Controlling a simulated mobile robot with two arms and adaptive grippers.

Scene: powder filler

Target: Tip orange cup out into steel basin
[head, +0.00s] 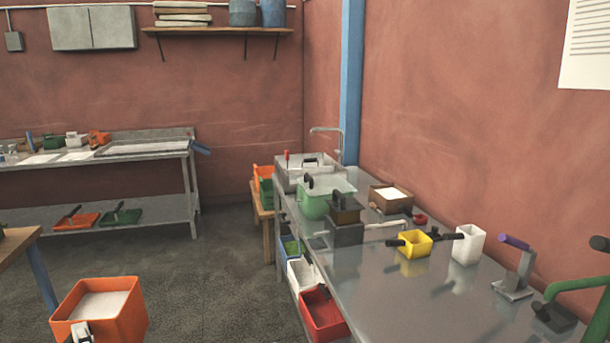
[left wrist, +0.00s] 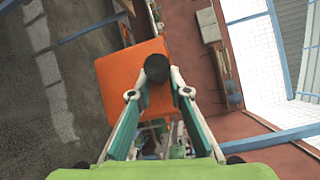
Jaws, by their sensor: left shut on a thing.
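The orange cup (head: 124,319) is at the bottom left of the head view, held up off the floor and roughly upright. White powder (head: 100,305) shows inside it. My left gripper (head: 82,333) is at its near side, mostly cut off by the frame edge. In the left wrist view my left gripper (left wrist: 158,72) is shut on the black handle of the orange cup (left wrist: 125,78). The steel basin (head: 290,180) is at the far end of the steel table, under a tap, well away from the cup. My right gripper is not in view.
The steel table (head: 385,300) carries a green tub (head: 315,205), a dark box (head: 346,228), a yellow cup (head: 414,243) and a white cup (head: 468,244). Bins stand below its left edge. A wooden table (head: 18,240) is at left. Floor between is open.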

